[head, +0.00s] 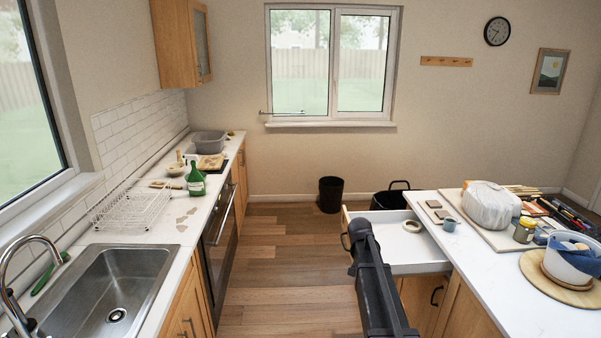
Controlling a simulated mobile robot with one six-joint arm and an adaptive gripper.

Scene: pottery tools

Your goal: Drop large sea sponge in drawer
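An open drawer (388,254) with a pale inside juts left from the counter on the right. A small round ring-like item (411,226) lies in its back right part. My gripper (357,230) is at the far end of my black arm, over the drawer's left side in this view; its fingers are too dark and small to read. I cannot clearly identify a large sea sponge. A white bowl (563,268) at the right edge holds pale lumps and a blue cloth, too small to name surely.
Two dark bins (331,193) stand on the floor behind. The sink counter (170,240) is left; the wooden floor between is clear.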

